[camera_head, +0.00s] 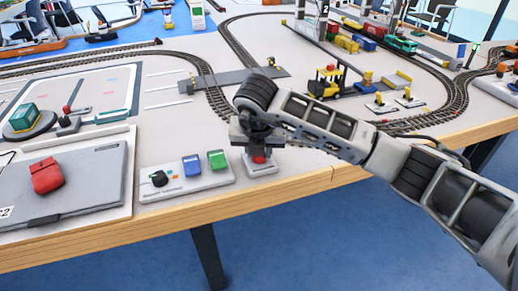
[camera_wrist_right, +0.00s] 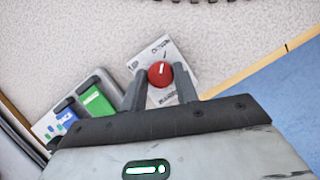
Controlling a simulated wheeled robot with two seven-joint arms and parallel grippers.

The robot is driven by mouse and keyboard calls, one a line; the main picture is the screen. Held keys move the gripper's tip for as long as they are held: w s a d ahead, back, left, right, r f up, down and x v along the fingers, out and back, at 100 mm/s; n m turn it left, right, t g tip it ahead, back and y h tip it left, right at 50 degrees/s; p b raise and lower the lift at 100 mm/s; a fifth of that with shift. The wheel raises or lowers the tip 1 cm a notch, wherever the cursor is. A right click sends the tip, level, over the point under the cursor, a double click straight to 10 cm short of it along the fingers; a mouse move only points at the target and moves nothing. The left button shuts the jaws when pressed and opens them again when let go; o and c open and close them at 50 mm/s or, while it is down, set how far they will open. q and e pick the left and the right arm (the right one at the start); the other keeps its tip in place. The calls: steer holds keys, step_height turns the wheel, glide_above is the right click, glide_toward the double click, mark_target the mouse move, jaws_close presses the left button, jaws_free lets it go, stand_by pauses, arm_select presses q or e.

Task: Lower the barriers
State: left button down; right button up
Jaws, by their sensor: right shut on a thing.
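A red round knob (camera_wrist_right: 160,74) sits on a small white panel (camera_wrist_right: 152,60) whose lettering reads UP, DOWN and, less clearly, BARRIERS. The white line on the knob points toward the top of the wrist view, near DOWN. My right gripper (camera_wrist_right: 161,88) is shut on the knob, one finger on each side. In the head view my right gripper (camera_head: 257,148) reaches down over the knob at the table's front edge. The grey level crossing (camera_head: 235,78) lies behind it, with small posts at its ends; I cannot tell the barriers' position. My left gripper is out of view.
A white control box (camera_head: 187,179) with a black knob, a blue switch and a green switch stands just left. Further left is a grey panel (camera_head: 95,185) with a red block. Model tracks, a yellow forklift (camera_head: 327,80) and wagons lie behind.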

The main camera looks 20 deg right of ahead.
steer(key=o, duration=1)
steer(key=shift+c, duration=0.2)
steer(key=shift+r, duration=0.15)
arm_select(q)
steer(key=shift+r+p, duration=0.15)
steer(key=shift+p, duration=0.5)
arm_select(e)
steer(key=v, duration=1.5)
steer(key=shift+s+r, duration=0.15)
steer(key=shift+r, duration=0.15)
steer(key=shift+a, duration=0.1)
